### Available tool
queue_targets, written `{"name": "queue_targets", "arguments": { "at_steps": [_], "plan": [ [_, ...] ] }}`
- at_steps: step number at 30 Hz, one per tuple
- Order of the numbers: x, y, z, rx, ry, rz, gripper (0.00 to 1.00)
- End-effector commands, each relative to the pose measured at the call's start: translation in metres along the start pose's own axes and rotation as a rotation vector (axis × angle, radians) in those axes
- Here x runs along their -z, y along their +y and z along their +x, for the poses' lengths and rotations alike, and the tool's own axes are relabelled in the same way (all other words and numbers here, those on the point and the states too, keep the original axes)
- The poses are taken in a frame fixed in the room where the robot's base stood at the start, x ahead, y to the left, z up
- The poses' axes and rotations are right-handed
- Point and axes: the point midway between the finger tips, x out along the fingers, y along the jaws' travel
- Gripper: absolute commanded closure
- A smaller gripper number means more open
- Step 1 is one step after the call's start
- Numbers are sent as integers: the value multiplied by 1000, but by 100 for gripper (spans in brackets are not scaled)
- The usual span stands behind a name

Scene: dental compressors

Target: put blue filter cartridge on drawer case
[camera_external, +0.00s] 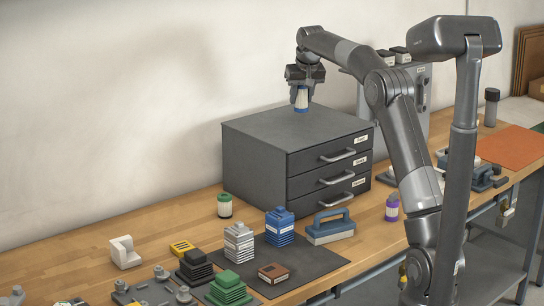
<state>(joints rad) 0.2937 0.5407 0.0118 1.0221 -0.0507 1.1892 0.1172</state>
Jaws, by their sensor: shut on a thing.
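My gripper (302,86) is at the end of the arm, pointing down over the grey drawer case (255,165). It is shut on a small cylinder with a pale body and blue ends, the blue filter cartridge (301,99). The cartridge is upright, and its upper part is hidden between the fingers. Its lower end overlaps the back part of the case's top in the picture. I cannot tell whether it touches the top or hangs just above it. The case has three labelled drawers with handles, all closed, and its top is otherwise bare.
A dark mat (315,262) in front of the case holds a blue ribbed block (280,228) and a striped block (239,243). A green-capped jar (224,205) stands close by. A grey cabinet (413,95) stands behind my arm. An orange mat (512,147) lies at right.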

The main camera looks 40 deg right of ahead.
Motion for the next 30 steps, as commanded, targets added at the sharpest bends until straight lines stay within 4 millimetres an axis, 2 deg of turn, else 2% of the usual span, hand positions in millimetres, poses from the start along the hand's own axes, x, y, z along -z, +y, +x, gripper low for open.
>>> {"name": "queue_targets", "arguments": {
  "at_steps": [5, 15, 27, 28, 30],
  "plan": [
    [3, -17, 13, -1, 1, -1, 88],
    [-12, -18, 48, 0, 0, 1, 88],
    [-13, -18, 53, 0, 1, 1, 88],
    [-13, -18, 54, 0, 1, 1, 62],
    [-13, -18, 53, 0, 1, 1, 56]
  ]
}}
